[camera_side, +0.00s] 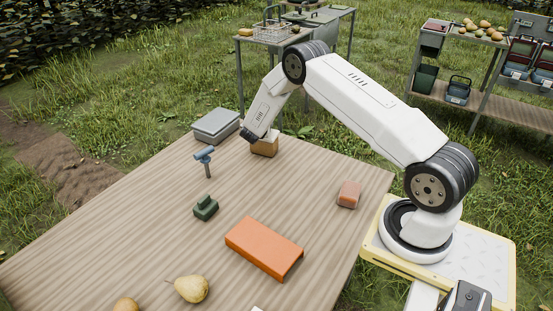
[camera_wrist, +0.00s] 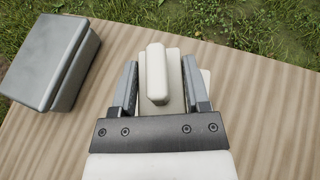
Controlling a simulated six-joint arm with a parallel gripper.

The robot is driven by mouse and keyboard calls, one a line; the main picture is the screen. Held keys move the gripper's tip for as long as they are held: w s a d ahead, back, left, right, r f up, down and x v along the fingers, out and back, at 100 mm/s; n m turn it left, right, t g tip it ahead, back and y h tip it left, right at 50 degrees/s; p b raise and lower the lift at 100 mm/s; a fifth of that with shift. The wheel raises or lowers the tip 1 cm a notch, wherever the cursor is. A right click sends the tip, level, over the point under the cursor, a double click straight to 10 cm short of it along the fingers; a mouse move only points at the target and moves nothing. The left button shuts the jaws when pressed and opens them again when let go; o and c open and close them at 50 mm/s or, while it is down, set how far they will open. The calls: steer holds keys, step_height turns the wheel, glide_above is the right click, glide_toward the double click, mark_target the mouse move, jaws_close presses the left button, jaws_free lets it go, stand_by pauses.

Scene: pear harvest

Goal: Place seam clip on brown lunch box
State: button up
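My gripper (camera_wrist: 160,85) is at the far end of the table. In the wrist view its two grey fingers stand either side of a pale cream piece (camera_wrist: 157,75) with a raised ridge. I cannot tell whether they touch it or whether this is the seam clip. In the side view a small brown box (camera_side: 265,146), likely the brown lunch box, sits beside and partly behind my gripper end. The fingertips are hidden there. A dark green block with an upright ridge (camera_side: 206,207) stands nearer on the table, apart from my gripper.
A grey box (camera_side: 216,124) stands left of my gripper, also in the wrist view (camera_wrist: 50,60). A blue-headed tool (camera_side: 204,156), an orange box (camera_side: 264,246), a pinkish block (camera_side: 349,194) and a pear (camera_side: 190,289) are on the table. Bare wood lies between them.

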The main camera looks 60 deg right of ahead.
steer(key=o, duration=0.3)
steer(key=shift+o, duration=0.2)
steer(key=shift+r, duration=0.1)
steer(key=shift+a+r, duration=0.1)
steer(key=v, duration=1.2)
steer(key=shift+s, duration=0.15)
steer(key=s+a+r+m+y, duration=0.2)
steer(key=s+a+m+y, duration=0.2)
steer(key=s+a+m, duration=0.3)
steer(key=s+a+r+m+g+y, duration=0.1)
steer(key=s+a+r+m+y, duration=0.2)
steer(key=s+a+m, duration=0.3)
steer(key=s+a+r+m+g+y, duration=0.1)
steer(key=s+a+r+m+y, duration=0.1)
steer(key=s+a+m+y, duration=0.3)
steer(key=shift+s+a+r+m, duration=0.4)
steer(key=shift+s+a+m, duration=0.9)
steer(key=shift+s+m, duration=0.95)
